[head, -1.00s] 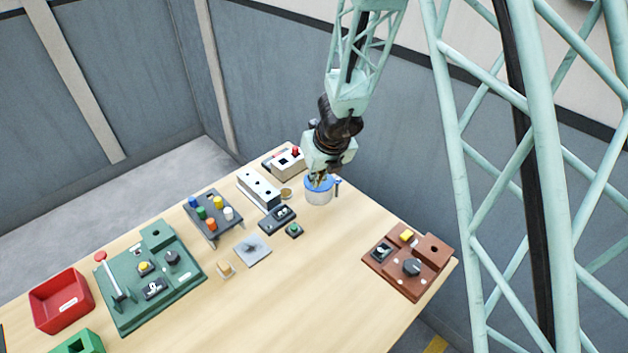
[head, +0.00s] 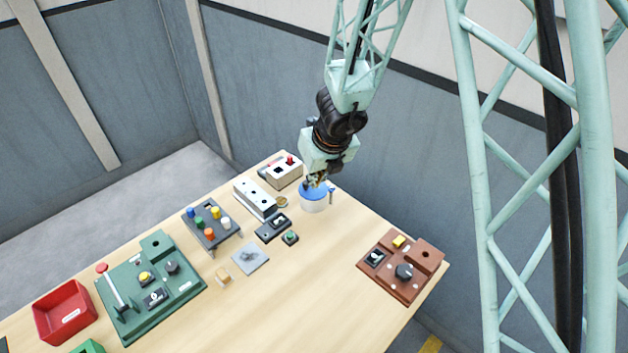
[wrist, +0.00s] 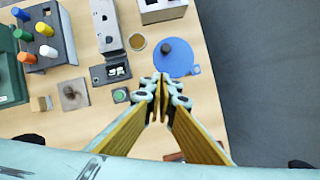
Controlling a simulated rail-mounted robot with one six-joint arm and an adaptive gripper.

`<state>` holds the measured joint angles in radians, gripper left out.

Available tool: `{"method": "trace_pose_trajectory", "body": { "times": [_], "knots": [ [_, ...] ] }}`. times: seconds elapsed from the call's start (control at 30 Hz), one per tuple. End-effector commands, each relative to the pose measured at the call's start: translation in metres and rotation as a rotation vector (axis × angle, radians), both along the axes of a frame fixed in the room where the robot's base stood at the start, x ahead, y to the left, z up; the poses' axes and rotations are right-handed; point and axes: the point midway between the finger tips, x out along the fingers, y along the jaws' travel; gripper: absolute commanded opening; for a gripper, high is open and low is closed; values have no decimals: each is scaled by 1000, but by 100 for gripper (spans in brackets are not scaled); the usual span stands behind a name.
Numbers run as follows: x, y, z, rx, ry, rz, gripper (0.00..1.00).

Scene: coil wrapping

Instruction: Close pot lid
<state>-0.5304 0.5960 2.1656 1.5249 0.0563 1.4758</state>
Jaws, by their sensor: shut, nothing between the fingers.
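The pot (head: 314,203) is white with a blue lid (head: 311,191), near the back right of the table. In the wrist view the round blue lid (wrist: 181,62) with its dark knob (wrist: 166,47) covers the pot top and looks flat. A blue handle-like part (head: 331,190) stands at the pot's right side. My gripper (head: 316,182) is over the lid in the head view. In the wrist view my gripper (wrist: 160,78) is shut and empty, with its tips at the lid's near left edge. I cannot tell whether they touch it.
A small brass disc (wrist: 138,42) and a long white block (head: 255,198) lie left of the pot. A black switch box (wrist: 110,72) and a green button (wrist: 121,95) are close by. The brown panel (head: 402,264) stands at the right. The table's front middle is clear.

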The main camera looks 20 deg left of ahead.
Motion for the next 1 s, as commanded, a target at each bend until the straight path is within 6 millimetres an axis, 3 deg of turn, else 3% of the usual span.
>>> {"method": "trace_pose_trajectory", "body": {
  "times": [0.33,1.0],
  "knots": [
    [-6,-4,19,0,0,1,0],
    [-12,-10,18,-1,1,-27,0]
  ]
}}
